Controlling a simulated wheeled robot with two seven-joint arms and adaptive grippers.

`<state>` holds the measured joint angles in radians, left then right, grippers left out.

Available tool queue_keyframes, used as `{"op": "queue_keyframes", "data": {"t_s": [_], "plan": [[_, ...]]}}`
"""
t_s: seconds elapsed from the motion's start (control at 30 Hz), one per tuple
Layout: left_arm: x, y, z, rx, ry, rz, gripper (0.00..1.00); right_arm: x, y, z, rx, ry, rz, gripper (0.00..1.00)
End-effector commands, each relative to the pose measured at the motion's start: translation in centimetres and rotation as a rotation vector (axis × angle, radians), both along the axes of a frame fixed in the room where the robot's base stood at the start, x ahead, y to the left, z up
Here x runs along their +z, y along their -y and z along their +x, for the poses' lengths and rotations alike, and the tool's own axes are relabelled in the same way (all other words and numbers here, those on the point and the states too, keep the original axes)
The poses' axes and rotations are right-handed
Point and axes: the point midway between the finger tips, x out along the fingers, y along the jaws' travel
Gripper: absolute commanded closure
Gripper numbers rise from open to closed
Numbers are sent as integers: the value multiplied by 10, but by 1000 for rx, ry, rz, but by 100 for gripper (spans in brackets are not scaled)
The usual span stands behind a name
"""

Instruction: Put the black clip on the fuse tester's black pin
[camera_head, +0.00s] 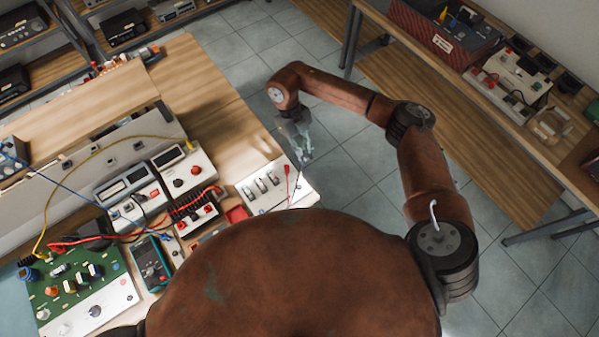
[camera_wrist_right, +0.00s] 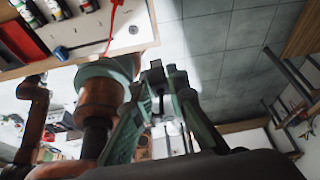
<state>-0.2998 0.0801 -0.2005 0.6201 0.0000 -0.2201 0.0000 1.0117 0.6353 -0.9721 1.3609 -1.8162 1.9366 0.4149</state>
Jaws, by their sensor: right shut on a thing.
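The fuse tester (camera_head: 302,190) is a white panel with several cylindrical fuses at the bench's right edge. Its corner fills the upper left of the right wrist view (camera_wrist_right: 90,35), with a red lead across it and a dark round fitting, perhaps the black pin (camera_wrist_right: 62,52). My right gripper (camera_head: 306,155) is beyond the panel's right edge, over the floor, and apart from it. Its fingers show in the wrist view (camera_wrist_right: 163,78), closed on a small dark thing that appears to be the black clip; its outline is hard to make out. My left gripper is not in view.
Instruments with red, yellow and blue leads crowd the bench's left, beside a green circuit board (camera_head: 85,285). A red probe (camera_head: 287,172) lies on the tester. Bare wood (camera_head: 225,130) lies behind it. A side bench (camera_head: 480,100) stands right; tiled floor between is clear.

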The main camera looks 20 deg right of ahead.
Motion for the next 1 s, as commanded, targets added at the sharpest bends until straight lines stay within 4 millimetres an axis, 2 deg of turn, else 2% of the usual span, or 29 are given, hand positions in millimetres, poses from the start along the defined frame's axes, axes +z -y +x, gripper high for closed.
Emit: {"op": "queue_keyframes", "data": {"t_s": [0.03,0.2,0.6,0.8,1.0], "plan": [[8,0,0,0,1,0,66,-2,0,-2,-143,-6,1,100],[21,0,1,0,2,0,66,-17,-7,-8,-647,-4,-1,100],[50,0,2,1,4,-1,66,-53,-24,-28,-1709,-3,-2,100],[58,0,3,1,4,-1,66,-66,-29,-35,-2039,1,-2,100],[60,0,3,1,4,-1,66,-72,-31,-37,-2170,1,-3,100]]}}
